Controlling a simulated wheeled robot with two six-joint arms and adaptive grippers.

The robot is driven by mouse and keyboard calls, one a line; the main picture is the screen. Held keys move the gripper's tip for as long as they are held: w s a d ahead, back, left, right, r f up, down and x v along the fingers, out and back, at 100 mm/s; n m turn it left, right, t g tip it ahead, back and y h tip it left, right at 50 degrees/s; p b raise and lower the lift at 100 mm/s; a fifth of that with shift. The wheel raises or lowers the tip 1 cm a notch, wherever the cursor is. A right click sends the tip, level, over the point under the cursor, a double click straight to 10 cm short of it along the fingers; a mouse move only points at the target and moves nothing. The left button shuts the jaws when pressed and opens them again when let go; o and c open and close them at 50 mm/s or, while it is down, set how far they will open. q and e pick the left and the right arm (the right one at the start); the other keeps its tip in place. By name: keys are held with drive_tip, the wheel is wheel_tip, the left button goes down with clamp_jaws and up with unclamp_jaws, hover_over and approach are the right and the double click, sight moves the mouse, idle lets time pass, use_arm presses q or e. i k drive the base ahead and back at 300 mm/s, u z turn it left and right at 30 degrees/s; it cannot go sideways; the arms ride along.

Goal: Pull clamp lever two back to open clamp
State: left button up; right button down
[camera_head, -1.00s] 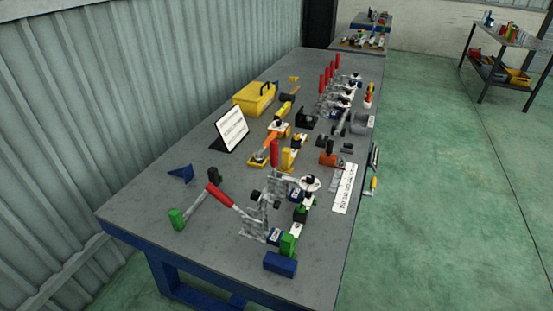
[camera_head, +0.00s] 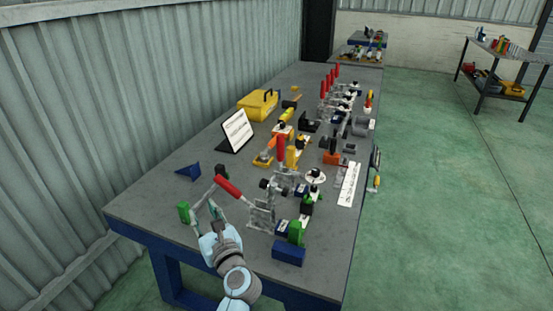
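The nearest toggle clamp (camera_head: 262,215) stands at the front of the bench, with its red-handled lever (camera_head: 228,187) lying over to the left. A second red lever (camera_head: 281,150) stands nearly upright just behind it. Which of these is clamp lever two I cannot tell for certain. My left gripper (camera_head: 208,209) is at the bench's front, just left of the nearest clamp and below its red handle. Its fingers are small and blend with a grey bar behind, so their opening and any contact are unclear. My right gripper is not in view.
A blue wedge (camera_head: 188,172), sign (camera_head: 237,131) and yellow toolbox (camera_head: 258,105) lie behind. The grey bench (camera_head: 145,205) has bare room at left.

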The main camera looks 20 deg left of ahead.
sight(280, 137)
drive_tip(key=k, duration=0.65)
drive_tip(key=z, duration=0.65)
drive_tip(key=i, duration=1.65)
drive_tip(key=z, duration=0.95)
drive_tip(key=i, duration=1.7)
drive_tip(key=u, duration=0.85)
drive_tip(key=i, duration=0.35)
drive_tip(key=u, duration=2.4)
drive_tip(key=i, duration=0.7)
